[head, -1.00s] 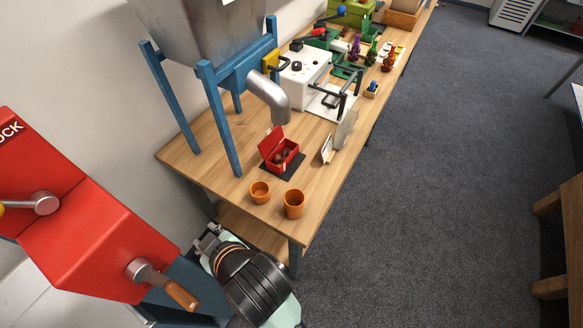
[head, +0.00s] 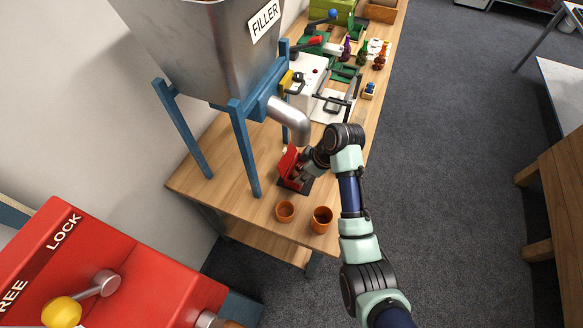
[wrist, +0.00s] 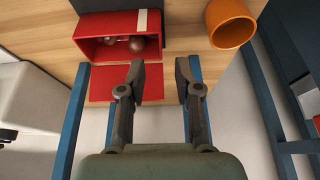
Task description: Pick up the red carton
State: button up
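The red carton (head: 287,161) stands on a dark pad on the bench, under the filler's spout, with its lid tipped open. In the wrist view the carton (wrist: 92,27) is at the upper left, with brown chestnuts (wrist: 136,43) inside and its red lid (wrist: 151,85) toward me. My gripper (head: 308,168) is at the carton's right side in the head view, partly covering it. In the wrist view my gripper (wrist: 160,75) is open and empty. Its left finger overlaps the lid; its right finger is to the right of the carton. Contact cannot be told.
The metal spout (head: 290,120) hangs close above the carton. A blue-legged filler (head: 244,150) stands to the left.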

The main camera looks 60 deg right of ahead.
aim_at(295, 183)
jog(key=b+x, duration=0.2)
jog(key=x, duration=0.5)
jog(key=shift+f, duration=0.2)
grip_shut()
